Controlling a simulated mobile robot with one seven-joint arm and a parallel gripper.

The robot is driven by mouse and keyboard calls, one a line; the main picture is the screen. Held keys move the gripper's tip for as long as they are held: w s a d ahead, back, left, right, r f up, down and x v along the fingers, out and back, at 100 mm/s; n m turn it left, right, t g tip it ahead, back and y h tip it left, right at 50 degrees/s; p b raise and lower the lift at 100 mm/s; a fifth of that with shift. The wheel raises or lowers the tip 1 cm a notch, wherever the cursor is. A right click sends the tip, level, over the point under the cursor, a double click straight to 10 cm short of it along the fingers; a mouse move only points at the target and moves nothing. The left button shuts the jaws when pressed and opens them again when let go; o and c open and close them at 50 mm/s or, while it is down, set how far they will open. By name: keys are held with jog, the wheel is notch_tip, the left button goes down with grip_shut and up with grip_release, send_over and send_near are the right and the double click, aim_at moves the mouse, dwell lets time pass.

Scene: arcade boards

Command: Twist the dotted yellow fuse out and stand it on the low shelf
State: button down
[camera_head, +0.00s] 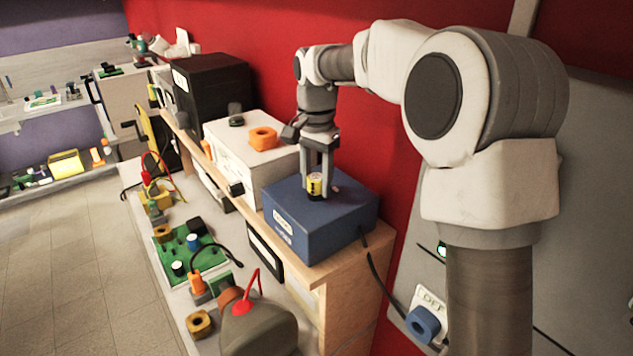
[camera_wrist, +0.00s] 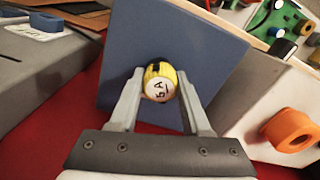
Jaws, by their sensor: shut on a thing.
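The yellow fuse (camera_head: 314,183) has dark markings and a pale end cap reading 5A in the wrist view (camera_wrist: 159,87). It stands upright at the top of the blue box (camera_head: 310,222), with a dark ring or socket at its foot. Whether it is still seated there I cannot tell. My gripper (camera_head: 318,178) points down and is shut on the fuse, one finger on each side; the fingers also show in the wrist view (camera_wrist: 160,82). A low shelf (camera_head: 40,186) at the far left holds several small parts.
A white box with an orange ring (camera_head: 263,138) and a black box (camera_head: 213,86) stand beside the blue box. Below are a green circuit board (camera_head: 180,254) and a red-handled grey object (camera_head: 258,325). A dark cable (camera_head: 372,268) hangs at the right. The floor is clear.

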jog(key=shift+n, duration=0.3)
jog(key=shift+r, duration=0.2)
jog(key=shift+r+p, duration=0.65)
jog(key=shift+p, duration=0.1)
jog(key=shift+r, duration=0.1)
jog(key=shift+r+p, duration=0.35)
